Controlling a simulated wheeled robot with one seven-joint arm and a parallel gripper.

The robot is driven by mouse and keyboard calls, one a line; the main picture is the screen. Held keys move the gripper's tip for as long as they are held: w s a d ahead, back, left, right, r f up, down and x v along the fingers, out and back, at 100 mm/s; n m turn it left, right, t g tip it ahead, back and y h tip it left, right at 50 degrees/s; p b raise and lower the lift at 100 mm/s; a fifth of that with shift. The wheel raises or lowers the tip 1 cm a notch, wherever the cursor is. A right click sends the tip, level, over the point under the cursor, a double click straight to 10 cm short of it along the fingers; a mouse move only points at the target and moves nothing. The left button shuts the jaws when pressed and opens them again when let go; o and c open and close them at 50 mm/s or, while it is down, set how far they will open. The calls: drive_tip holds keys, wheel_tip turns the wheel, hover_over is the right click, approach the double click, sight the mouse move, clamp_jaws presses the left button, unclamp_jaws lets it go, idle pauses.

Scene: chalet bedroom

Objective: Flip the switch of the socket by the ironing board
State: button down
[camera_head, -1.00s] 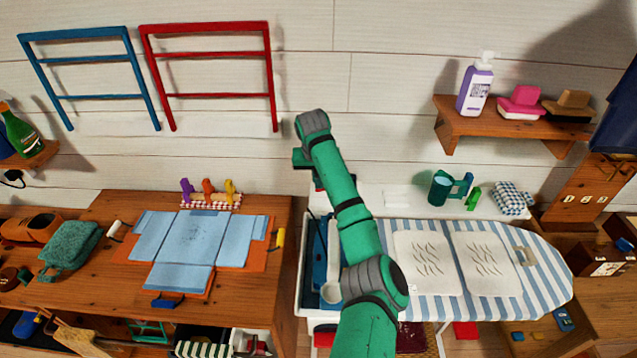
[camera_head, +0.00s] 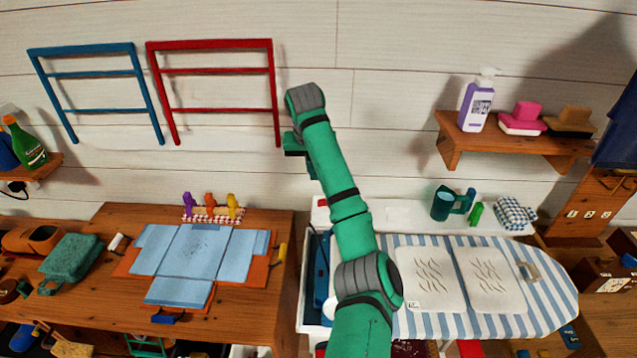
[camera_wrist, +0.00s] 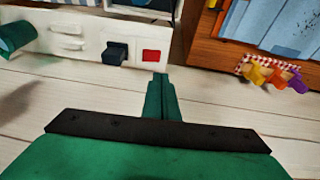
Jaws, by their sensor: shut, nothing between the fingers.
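The red switch (camera_wrist: 151,56) sits on a white panel in the wrist view, beside a dark plug-like block (camera_wrist: 114,54). Its red also shows in the head view (camera_head: 322,203), just left of my arm. I cannot tell which way the switch is set. My gripper (camera_wrist: 160,78) is shut and empty, its tips a little below the switch in the wrist picture and apart from it. In the head view my gripper (camera_head: 297,144) is in front of the wall, above the panel. The striped ironing board (camera_head: 548,307) is at the lower right; my arm hides part of the panel.
A wooden table (camera_head: 110,218) with folded blue cloth (camera_head: 190,255) and colored pegs (camera_head: 210,203) is left. A teal mug (camera_head: 442,203) and a checked cloth (camera_head: 515,213) stand on the white ledge. Red rack (camera_head: 210,45) and wooden shelf (camera_head: 515,140) are on the wall.

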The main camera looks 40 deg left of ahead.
drive_tip(key=shift+v, duration=1.1)
drive_tip(key=shift+a, duration=0.25)
